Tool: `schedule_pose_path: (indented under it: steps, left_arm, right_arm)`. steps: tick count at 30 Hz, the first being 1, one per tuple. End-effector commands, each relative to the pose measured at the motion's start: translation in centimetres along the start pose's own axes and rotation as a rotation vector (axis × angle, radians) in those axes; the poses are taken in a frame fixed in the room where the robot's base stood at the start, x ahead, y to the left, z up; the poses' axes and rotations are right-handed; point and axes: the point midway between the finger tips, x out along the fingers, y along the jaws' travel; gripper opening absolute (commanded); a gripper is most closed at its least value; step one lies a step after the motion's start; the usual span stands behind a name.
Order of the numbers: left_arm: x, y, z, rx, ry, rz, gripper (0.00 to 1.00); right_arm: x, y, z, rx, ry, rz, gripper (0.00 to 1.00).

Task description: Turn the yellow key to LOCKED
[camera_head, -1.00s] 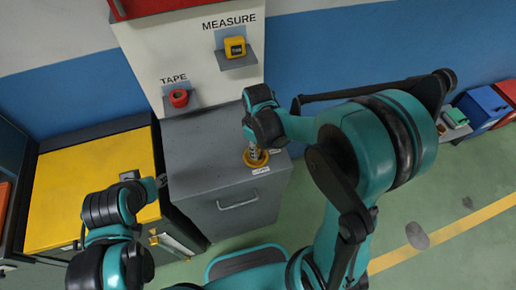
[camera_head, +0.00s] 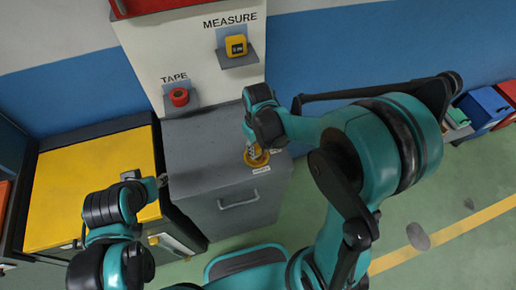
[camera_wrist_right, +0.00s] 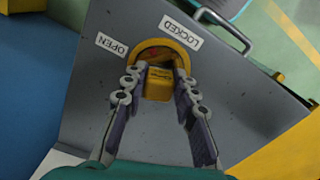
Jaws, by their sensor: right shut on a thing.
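The yellow key (camera_wrist_right: 158,84) sits between the two fingers of my right gripper (camera_wrist_right: 160,82), which is shut on it. The key stands in a round yellow lock ring (camera_wrist_right: 160,46) on the grey cabinet top; the ring also shows in the head view (camera_head: 257,158), under my right gripper (camera_head: 254,152). In the wrist view the OPEN label (camera_wrist_right: 112,45) is left of the ring and the LOCKED label (camera_wrist_right: 181,32) is right of it. The key's exact pointing is partly hidden by the fingers. My left gripper (camera_head: 161,181) hangs left of the cabinet, away from the key; its opening is unclear.
The grey cabinet (camera_head: 190,150) has a front handle (camera_head: 238,201). Behind it, a wall board holds red tape (camera_head: 179,97) and a yellow measure (camera_head: 236,45) on small shelves. A yellow-topped cabinet (camera_head: 85,185) stands at left. Blue and red boxes stand far right.

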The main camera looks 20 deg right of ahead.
Motion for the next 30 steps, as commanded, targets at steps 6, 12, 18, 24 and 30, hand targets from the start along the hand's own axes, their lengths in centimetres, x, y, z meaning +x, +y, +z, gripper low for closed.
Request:
schedule_pose_path:
  steps: [6, 12, 18, 24, 30]
  left_arm:
    - [0.01, 0.00, 0.01, 0.000, 0.000, 0.000, 0.40]
    - [0.27, 0.00, 0.19, 0.000, 0.000, 0.000, 0.40]
    - [0.29, 0.00, 0.21, 0.000, 0.000, 0.000, 0.40]
    - [0.28, 0.00, 0.20, 0.000, 0.000, 0.000, 0.40]
    - [0.40, 0.00, 0.28, 0.000, 0.000, 0.000, 0.40]
  right_arm:
    - [0.00, -0.01, -0.01, 0.009, 0.000, 0.000, 0.00]
    - [0.05, -0.22, -0.03, 0.227, 0.000, 0.000, 0.00]
    - [0.00, -0.29, -0.03, 0.315, 0.000, 0.000, 0.00]
    - [-0.01, -0.29, -0.03, 0.313, 0.000, 0.000, 0.00]
    - [0.04, -0.36, -0.06, 0.392, 0.000, 0.000, 0.00]
